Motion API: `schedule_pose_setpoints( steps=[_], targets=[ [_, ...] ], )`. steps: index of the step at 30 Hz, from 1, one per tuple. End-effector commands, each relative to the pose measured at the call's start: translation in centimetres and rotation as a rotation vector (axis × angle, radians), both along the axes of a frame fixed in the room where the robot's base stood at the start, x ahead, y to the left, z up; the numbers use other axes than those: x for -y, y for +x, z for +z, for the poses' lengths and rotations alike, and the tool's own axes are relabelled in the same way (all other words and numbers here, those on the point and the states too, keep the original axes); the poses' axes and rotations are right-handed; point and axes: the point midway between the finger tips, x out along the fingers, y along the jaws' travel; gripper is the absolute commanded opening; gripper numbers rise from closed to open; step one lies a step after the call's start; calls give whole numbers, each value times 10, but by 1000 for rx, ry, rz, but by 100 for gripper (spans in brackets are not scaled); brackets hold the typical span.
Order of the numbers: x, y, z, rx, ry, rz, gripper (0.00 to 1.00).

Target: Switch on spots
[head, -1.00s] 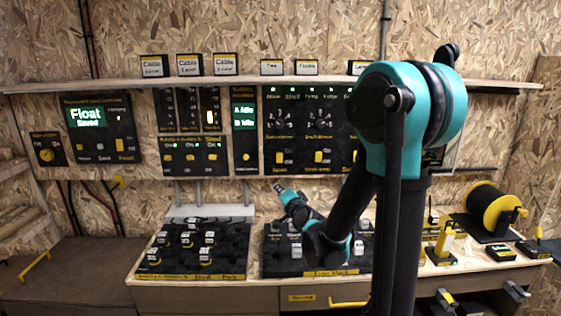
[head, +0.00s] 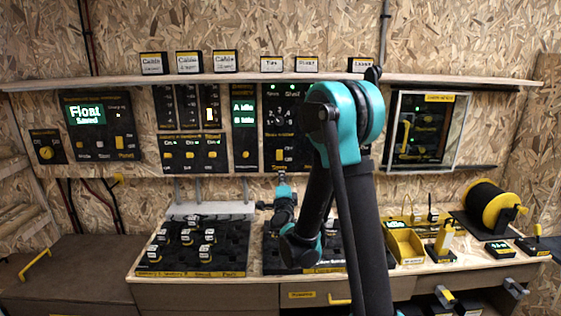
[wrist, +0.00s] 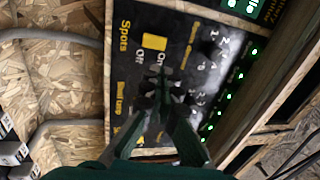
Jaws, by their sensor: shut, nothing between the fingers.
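The "Spots" switch is a yellow rocker (wrist: 153,43) with On and Off labels on a dark panel, in the upper middle of the wrist view. In the head view the Spots rocker (head: 280,156) is at the lower left of the middle panel (head: 272,112). I cannot tell which way it is set. My gripper (wrist: 163,88) is shut and empty, pointing at the panel; in the picture its tips are just below the switch. Whether it touches the panel I cannot tell. In the head view my gripper (head: 283,180) is just below the panel's lower edge.
Several green lamps (wrist: 241,75) glow on the panel. A second yellow rocker (wrist: 128,128) is partly hidden by my gripper. A shelf (head: 230,78) runs above the panels. Black trays (head: 172,262) stand on the bench below. A glazed cabinet (head: 450,130) hangs on the right.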

Motion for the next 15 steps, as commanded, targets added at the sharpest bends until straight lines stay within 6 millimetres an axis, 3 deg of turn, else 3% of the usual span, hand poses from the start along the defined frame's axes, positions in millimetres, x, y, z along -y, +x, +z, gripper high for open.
schedule_pose_setpoints(
  steps=[5, 15],
  targets=[
    [0, 15, 3, 0, 0, 0, 0],
    [1, 78, 15, 0, -1, -1, 0]
  ],
)
